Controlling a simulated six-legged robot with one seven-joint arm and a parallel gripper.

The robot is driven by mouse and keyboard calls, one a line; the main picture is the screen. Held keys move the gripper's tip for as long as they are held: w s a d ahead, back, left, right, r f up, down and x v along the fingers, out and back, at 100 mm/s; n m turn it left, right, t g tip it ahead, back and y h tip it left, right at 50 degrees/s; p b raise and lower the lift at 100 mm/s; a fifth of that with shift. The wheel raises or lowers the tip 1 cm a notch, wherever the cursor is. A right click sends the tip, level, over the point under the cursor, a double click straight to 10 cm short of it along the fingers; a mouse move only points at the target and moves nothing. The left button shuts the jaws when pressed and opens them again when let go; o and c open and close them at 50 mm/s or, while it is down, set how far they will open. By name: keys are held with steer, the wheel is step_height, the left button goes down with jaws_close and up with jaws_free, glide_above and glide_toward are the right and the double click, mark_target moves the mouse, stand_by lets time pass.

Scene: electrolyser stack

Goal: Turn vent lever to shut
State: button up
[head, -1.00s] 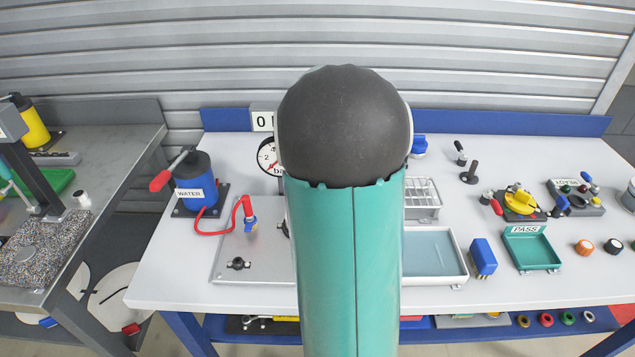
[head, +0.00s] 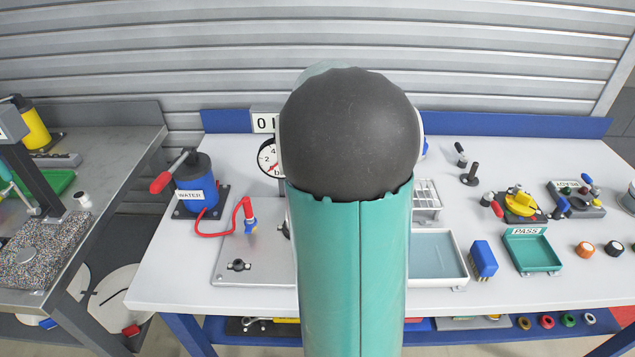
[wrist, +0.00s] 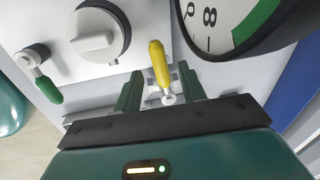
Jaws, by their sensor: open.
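In the wrist view a small lever with a yellow handle (wrist: 159,62) and a pale pivot end stands between the two green fingers of my gripper (wrist: 160,80). The jaws are open, one finger on each side of the lever; I cannot tell whether either touches it. No label is visible to confirm which lever this is. A second lever with a green handle (wrist: 48,89) is at the left of the wrist view. In the head view my arm hides both levers and my gripper.
In the wrist view a grey knob (wrist: 93,42) lies left of the yellow lever. A dark-rimmed gauge (wrist: 211,27) stands close at the upper right. In the head view, a blue WATER pump (head: 195,184) stands at the left and a green PASS tray (head: 532,250) at the right.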

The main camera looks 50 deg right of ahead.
step_height(320, 180, up, 11)
steer(key=s+a, duration=0.1)
steer(key=shift+s+a, duration=0.2)
steer(key=shift+s, duration=0.15)
steer(key=shift+c, duration=0.4)
